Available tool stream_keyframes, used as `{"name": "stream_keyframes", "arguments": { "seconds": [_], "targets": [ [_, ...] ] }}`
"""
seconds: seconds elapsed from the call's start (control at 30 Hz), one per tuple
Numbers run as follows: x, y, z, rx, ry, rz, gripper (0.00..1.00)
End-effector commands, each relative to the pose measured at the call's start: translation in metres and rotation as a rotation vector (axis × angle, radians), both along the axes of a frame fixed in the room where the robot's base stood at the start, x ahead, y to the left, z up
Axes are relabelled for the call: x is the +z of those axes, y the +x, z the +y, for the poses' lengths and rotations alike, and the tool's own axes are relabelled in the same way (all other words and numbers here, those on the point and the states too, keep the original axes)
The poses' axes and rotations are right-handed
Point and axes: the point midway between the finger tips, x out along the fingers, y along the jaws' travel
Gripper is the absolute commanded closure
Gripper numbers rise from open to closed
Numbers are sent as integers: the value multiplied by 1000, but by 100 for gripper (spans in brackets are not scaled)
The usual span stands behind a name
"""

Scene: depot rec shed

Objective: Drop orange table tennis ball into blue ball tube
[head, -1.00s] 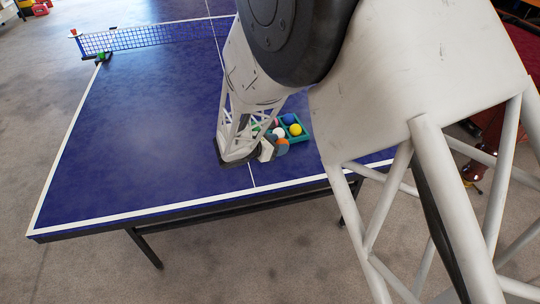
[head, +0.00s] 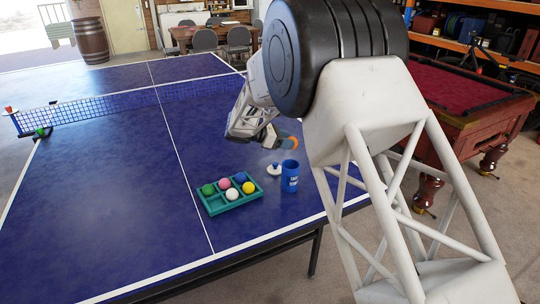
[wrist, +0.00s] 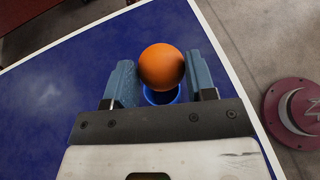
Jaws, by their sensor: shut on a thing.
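The orange table tennis ball (head: 293,142) is held at the tip of my gripper (head: 283,141), above the table. In the wrist view the ball (wrist: 161,66) sits between the two blue-grey fingers of my gripper (wrist: 161,78), which is shut on it. The blue ball tube (head: 290,178) stands upright on the table, with the ball above it in the head view. In the wrist view the tube's blue rim (wrist: 160,99) shows just behind and below the ball, which hides part of the opening. The ball is outside the tube.
A teal tray (head: 215,210) with several coloured balls lies left of the tube. A small white and blue object (head: 275,169) lies beside the tube. The blue table (head: 100,190) is mostly clear; its net (head: 110,109) is far back. A pool table (head: 455,95) stands at right.

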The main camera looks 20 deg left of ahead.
Motion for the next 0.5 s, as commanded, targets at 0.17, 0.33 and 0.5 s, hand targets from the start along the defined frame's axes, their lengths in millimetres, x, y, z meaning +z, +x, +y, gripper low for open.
{"name": "stream_keyframes", "arguments": {
  "seconds": [0.17,0.33,0.5],
  "targets": [
    [9,16,-12,-43,1,-1,71],
    [11,20,-15,-53,0,-1,71],
    [11,19,-15,-52,0,-1,71]
  ]
}}
